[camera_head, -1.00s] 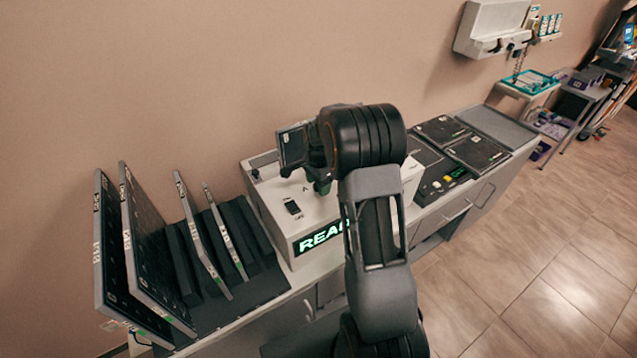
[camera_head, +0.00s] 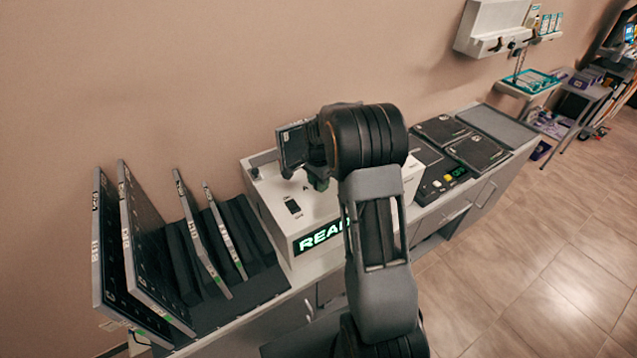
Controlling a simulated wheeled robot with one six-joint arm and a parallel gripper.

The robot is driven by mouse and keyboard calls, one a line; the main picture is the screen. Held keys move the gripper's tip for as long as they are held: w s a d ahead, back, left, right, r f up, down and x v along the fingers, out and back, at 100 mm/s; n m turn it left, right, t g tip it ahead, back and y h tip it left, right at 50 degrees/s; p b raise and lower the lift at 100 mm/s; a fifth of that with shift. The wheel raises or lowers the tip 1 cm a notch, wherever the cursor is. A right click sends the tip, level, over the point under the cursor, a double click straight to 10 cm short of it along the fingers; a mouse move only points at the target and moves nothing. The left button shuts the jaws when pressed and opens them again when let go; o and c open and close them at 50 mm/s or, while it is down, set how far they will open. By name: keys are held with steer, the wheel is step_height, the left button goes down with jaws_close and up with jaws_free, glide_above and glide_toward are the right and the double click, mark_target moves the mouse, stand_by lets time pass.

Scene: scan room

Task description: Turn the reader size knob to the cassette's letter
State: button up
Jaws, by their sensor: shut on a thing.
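The reader is a white box (camera_head: 276,217) on the counter, with a lit green sign (camera_head: 318,238) on its front; the letters "REA" show and my arm covers the rest. A small black piece (camera_head: 293,208) is on its top face. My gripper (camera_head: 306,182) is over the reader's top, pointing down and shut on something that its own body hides. The size knob and its letters cannot be made out. Several cassettes stand upright in a dark rack at the left, among them a large one (camera_head: 150,250) and a smaller one (camera_head: 200,232); their labels are too small to read.
Dark flat panels (camera_head: 478,152) lie on the counter to the right, beside a black unit with a yellow button and green display (camera_head: 447,178). A teal tray (camera_head: 531,82) is farther back. The tiled floor at right is clear.

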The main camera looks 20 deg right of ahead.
steer(key=n+b, duration=0.1)
steer(key=n, duration=0.4)
steer(key=shift+b, duration=0.35)
steer(key=n+b, duration=0.1)
steer(key=n, duration=0.4)
stand_by(0.4)
steer(key=o, duration=0.9)
step_height(320, 180, up, 14)
steer(key=shift+f+b, duration=0.1)
steer(key=shift+b, duration=0.4)
steer(key=shift+n, duration=0.3)
